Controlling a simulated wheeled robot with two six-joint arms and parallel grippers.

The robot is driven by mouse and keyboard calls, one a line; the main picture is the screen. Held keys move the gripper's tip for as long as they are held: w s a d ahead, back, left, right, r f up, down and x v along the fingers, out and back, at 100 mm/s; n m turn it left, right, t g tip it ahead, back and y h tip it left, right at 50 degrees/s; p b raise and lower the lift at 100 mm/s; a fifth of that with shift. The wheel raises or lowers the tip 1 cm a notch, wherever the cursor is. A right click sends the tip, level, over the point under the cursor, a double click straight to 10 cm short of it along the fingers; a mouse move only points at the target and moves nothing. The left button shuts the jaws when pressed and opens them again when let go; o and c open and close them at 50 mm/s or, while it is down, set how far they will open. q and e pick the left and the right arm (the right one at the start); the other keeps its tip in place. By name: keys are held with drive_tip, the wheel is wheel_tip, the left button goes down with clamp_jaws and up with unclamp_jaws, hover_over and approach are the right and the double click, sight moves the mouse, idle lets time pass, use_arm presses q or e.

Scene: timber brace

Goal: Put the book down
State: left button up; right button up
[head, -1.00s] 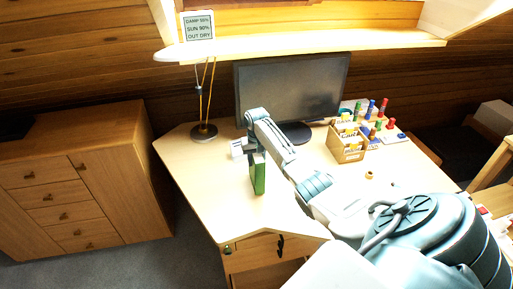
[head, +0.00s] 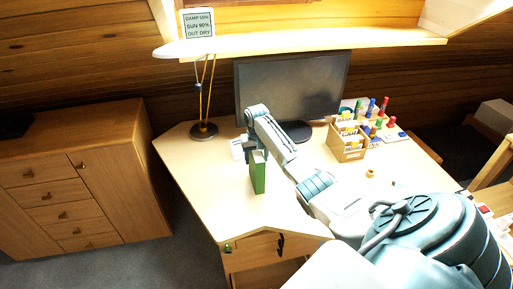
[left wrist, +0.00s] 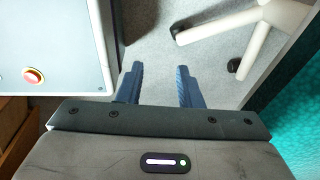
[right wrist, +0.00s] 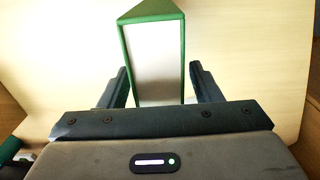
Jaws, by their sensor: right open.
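The green book (head: 258,177) stands upright on the desk (head: 205,180), left of the middle. My right arm reaches over the desk from the right, and its gripper (head: 254,150) is just behind the book in the head view. In the right wrist view the book (right wrist: 154,60) shows its pale page edges and green cover between the two fingers of my right gripper (right wrist: 160,85). The fingers stand apart, with a gap on each side of the book. My left gripper (left wrist: 160,84) is open and empty above the grey floor; it is not in the head view.
A monitor (head: 290,95) and a lamp (head: 204,130) stand at the back of the desk. A wooden card box (head: 348,152) and several coloured pegs are at the right. The desk's front left is clear.

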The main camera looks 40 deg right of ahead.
wheel_tip(320, 180, up, 10)
drive_tip(key=b, duration=0.2)
drive_tip(key=shift+f+b, duration=0.15)
drive_tip(key=shift+b, duration=0.25)
drive_tip(key=shift+r, duration=0.75)
